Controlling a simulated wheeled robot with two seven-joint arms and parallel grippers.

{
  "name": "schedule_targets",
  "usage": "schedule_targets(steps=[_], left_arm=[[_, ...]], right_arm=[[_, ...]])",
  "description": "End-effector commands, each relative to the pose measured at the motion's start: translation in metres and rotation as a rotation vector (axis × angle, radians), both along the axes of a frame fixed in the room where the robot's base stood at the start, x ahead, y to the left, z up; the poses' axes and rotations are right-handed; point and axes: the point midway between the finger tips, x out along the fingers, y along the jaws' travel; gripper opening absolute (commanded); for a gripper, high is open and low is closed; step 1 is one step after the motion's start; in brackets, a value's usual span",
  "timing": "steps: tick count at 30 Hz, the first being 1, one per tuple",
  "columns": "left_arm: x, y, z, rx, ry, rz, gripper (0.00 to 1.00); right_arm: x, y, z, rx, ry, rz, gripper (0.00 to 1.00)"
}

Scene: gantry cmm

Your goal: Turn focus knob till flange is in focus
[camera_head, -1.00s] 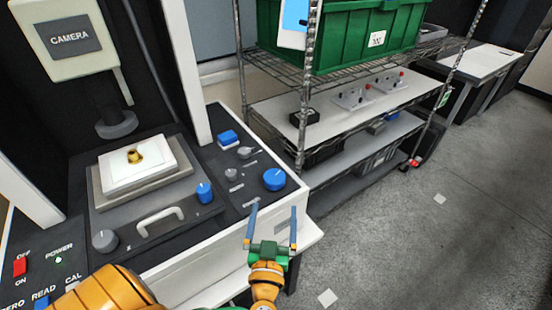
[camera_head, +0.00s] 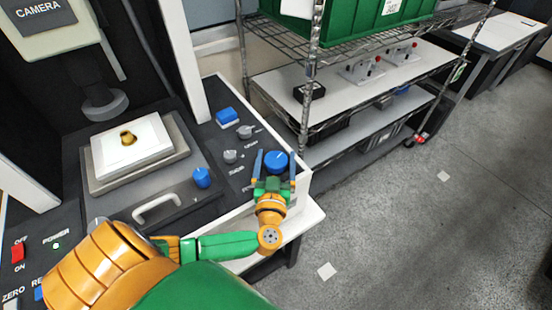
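The brass flange (camera_head: 128,138) sits on a white block on the machine's stage (camera_head: 165,170), under the camera (camera_head: 44,30). The large blue knob (camera_head: 277,161) is at the right end of the control panel, most likely the focus knob; its label is hidden or unreadable. My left gripper (camera_head: 274,166) is open, with its two fingers on either side of this blue knob. A gap shows between them and the knob, and I cannot tell whether either finger touches it. My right gripper is not in view.
A white handle (camera_head: 158,208) stands at the stage front. A wire shelf with a green crate (camera_head: 350,22) is behind right. The floor at right is clear.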

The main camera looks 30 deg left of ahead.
Motion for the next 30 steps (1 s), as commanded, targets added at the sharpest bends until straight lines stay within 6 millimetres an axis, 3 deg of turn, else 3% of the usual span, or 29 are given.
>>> schedule_targets(steps=[1, 7, 17, 23, 30], left_arm=[[0.0, 0.0, 0.0, 0.0, 0.0, 0.0, 0.73], [0.0, 0.0, 0.0, 0.0, 0.0, 0.0, 0.19], [-0.001, -0.001, 0.001, -0.002, 0.002, 0.068, 0.18], [-0.001, -0.001, 0.0, -0.005, 0.004, 0.199, 0.18], [-0.001, -0.001, -0.003, -0.004, 0.004, 0.363, 0.18]], right_arm=[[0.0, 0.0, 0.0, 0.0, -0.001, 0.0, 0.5], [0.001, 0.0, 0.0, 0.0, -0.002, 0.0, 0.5], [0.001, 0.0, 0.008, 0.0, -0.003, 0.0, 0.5], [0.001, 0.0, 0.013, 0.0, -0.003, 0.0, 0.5], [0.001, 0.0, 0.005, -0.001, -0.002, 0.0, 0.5]])
